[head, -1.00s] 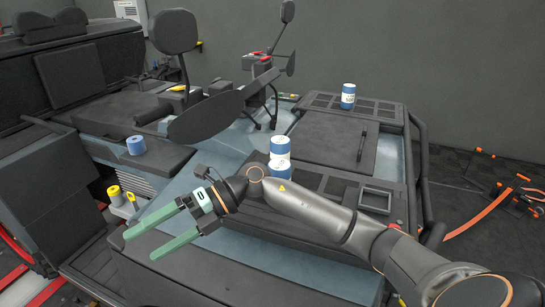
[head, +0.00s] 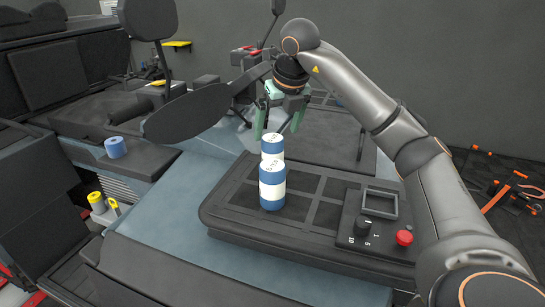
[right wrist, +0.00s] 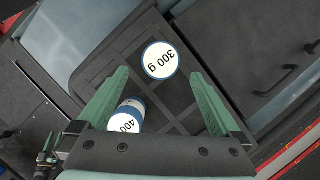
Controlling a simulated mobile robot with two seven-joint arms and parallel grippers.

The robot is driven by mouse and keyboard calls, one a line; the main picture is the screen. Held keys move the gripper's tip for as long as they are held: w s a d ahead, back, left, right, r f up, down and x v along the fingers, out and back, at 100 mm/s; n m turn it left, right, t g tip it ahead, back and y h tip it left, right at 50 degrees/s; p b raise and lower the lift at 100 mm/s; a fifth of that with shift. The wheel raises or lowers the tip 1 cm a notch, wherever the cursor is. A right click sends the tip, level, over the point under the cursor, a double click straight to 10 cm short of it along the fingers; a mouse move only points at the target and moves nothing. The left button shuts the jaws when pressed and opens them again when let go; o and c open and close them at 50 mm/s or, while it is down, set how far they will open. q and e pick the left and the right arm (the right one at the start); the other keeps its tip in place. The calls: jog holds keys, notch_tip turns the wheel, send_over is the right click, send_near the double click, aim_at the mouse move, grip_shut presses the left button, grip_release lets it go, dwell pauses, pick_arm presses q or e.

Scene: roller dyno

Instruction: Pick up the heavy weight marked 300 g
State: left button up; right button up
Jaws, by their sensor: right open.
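The weight marked 300 g (right wrist: 160,62) is a blue cylinder with a white top, seen from above in the right wrist view between and beyond my finger tips. A second weight, with a label starting 400 (right wrist: 124,122), stands beside it, partly behind my left-hand finger. In the head view two blue and white weights stand close together; the rear one (head: 272,146), by its place the 300 g one, is partly hidden by the front one (head: 272,186). My right gripper (head: 279,122) is open and empty above and behind them, apart from both.
The weights stand on a black gridded tray (head: 240,222). A control panel with a red button (head: 404,237) is at its right. A blue roll (head: 115,147) and yellow-topped items (head: 96,200) are at left. A dark oval pad (head: 195,114) lies left of my gripper.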

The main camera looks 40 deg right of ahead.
aim_at(271, 149)
jog(key=x, duration=0.9)
jog(key=shift+w+d, duration=0.1)
jog(key=shift+w, duration=0.2)
jog(key=shift+c, duration=0.2)
jog(key=shift+r, duration=0.1)
grip_shut()
